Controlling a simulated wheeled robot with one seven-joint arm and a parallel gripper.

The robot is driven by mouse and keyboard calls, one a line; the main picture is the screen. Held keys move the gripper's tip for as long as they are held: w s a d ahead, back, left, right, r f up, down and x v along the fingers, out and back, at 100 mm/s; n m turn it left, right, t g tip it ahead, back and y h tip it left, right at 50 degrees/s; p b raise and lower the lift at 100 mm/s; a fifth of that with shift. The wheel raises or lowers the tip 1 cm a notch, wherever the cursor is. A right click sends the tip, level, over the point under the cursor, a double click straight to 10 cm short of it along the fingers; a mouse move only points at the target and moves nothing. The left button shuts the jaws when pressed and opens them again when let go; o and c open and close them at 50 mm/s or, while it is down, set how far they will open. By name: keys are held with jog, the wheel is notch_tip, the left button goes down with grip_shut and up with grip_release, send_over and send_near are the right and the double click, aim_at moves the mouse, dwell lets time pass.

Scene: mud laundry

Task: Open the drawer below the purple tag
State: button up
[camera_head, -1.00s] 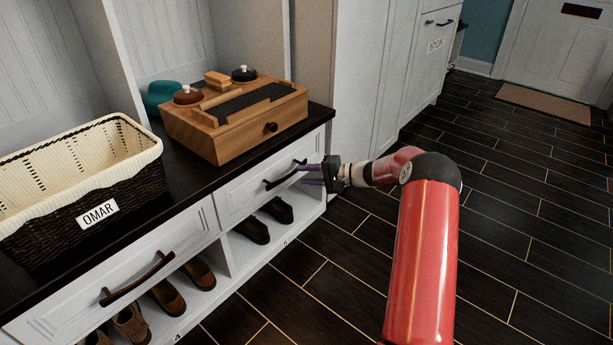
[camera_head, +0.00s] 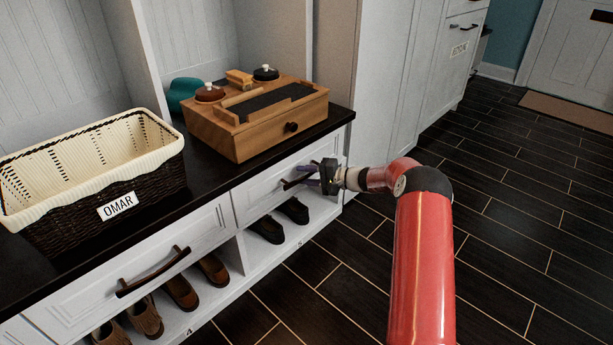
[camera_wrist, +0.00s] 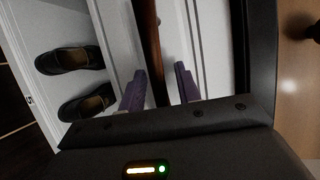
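The white right-hand drawer (camera_head: 252,203) sits below the dark bench top and looks closed. Its dark bar handle (camera_head: 289,184) is partly hidden by my gripper (camera_head: 312,176). In the wrist view, the brown handle (camera_wrist: 149,40) runs between the two purple fingers of my gripper (camera_wrist: 160,88). The fingers are open, one on each side of the handle, with a gap beside it. A second white drawer (camera_head: 85,290) with a dark curved handle (camera_head: 153,272) is at the left, also closed. I see no purple tag in these views.
A wicker basket labelled OMAR (camera_head: 150,188) and a wooden box (camera_head: 235,146) stand on the bench top (camera_head: 205,200). Dark shoes (camera_head: 268,229) stand in the cubby under the right drawer. The dark tiled floor (camera_head: 500,250) at the right is clear.

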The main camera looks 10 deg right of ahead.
grip_shut()
jog(key=s+d+b, duration=0.1)
jog(key=s+d, duration=0.9)
jog(key=s, duration=0.3)
jog(key=s+d+b, duration=0.1)
jog(key=s+d, duration=0.8)
jog(key=s, duration=0.5)
jog(key=shift+s+d+b, duration=0.15)
jog(key=shift+d+b, duration=0.25)
grip_release()
jog(key=v, duration=0.7)
jog(key=shift+s+d+p, duration=0.2)
jog(key=shift+d+p, duration=0.15)
jog(key=shift+p, duration=0.05)
